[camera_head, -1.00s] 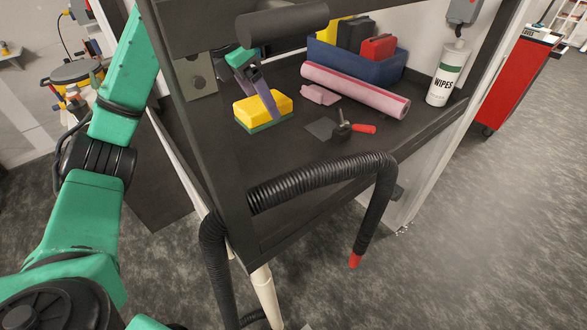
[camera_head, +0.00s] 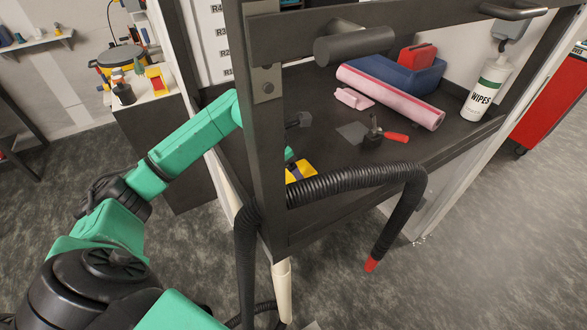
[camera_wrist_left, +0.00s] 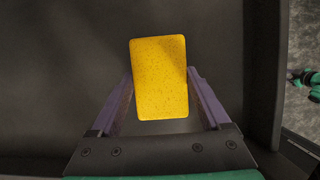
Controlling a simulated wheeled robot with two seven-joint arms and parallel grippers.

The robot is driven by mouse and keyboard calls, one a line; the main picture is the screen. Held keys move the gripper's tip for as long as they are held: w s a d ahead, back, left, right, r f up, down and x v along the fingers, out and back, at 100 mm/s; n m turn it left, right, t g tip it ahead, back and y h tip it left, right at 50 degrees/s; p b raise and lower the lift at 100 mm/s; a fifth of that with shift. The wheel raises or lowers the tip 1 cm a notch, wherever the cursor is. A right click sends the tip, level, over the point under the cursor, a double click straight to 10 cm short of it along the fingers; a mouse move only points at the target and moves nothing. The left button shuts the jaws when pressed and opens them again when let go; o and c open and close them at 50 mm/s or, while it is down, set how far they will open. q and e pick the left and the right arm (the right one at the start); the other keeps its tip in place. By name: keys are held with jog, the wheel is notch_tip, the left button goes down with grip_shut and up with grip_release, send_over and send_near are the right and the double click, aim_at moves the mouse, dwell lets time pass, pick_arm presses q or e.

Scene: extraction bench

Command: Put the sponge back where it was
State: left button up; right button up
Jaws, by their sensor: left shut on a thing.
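The sponge (camera_head: 301,171) is yellow with a dark green underside. In the head view it shows only partly, behind the black hose and beside the dark post, near the bench's front left. In the left wrist view the yellow face of the sponge (camera_wrist_left: 160,78) fills the space between the purple fingers of my left gripper (camera_wrist_left: 162,80), which is shut on it. In the head view the post hides most of that gripper. I cannot tell whether the sponge touches the bench.
The dark post (camera_head: 262,130) and ribbed hose (camera_head: 350,180) stand before the bench. Bare bench lies left of the tool.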

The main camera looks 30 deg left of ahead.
pick_arm(q)
jog(key=shift+f, duration=0.15)
jog(key=o, duration=1.2)
jog(key=shift+w+d, duration=0.1)
jog(key=shift+c, duration=0.2)
jog(key=shift+r, duration=0.3)
jog(key=b+v, duration=0.2)
jog(key=v, duration=0.9)
jog(key=shift+r, duration=0.35)
